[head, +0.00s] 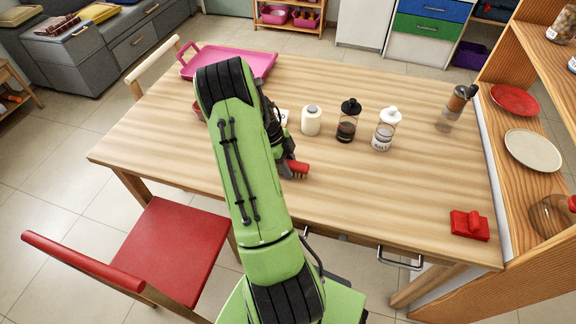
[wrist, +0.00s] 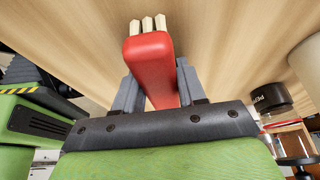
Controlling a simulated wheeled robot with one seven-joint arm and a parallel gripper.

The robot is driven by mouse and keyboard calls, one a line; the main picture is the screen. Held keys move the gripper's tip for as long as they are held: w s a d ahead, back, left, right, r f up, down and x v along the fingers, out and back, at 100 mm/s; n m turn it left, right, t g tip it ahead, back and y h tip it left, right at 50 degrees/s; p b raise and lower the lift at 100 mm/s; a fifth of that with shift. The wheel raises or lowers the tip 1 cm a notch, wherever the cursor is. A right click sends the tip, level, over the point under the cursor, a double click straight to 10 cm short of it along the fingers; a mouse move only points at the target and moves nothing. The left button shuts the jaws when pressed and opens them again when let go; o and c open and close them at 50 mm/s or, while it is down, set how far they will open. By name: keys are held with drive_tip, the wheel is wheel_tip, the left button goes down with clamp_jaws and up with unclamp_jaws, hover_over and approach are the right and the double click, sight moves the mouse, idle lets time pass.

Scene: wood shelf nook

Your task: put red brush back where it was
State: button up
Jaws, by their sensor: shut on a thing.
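The red brush (wrist: 150,58) is a rounded red block with pale bristles in the wrist view. My gripper (wrist: 157,88) is shut on it, one grey finger on each side. The bristles point toward the wooden surface; I cannot tell whether they touch it. In the head view, the red end of the brush (head: 298,167) shows beside my gripper (head: 286,168), over the near middle of the table (head: 400,190). My green arm hides the rest of the brush and most of the gripper there.
A white roll-like container (head: 311,121), a black-topped jar (head: 347,122) and a white-topped jar (head: 385,130) stand beyond the brush. A pepper mill (head: 456,100) is farther right. A red item with a raised handle (head: 469,225) lies near the right corner. A pink tray (head: 245,60) is at the back.

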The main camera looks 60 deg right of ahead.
drive_tip(key=o, duration=1)
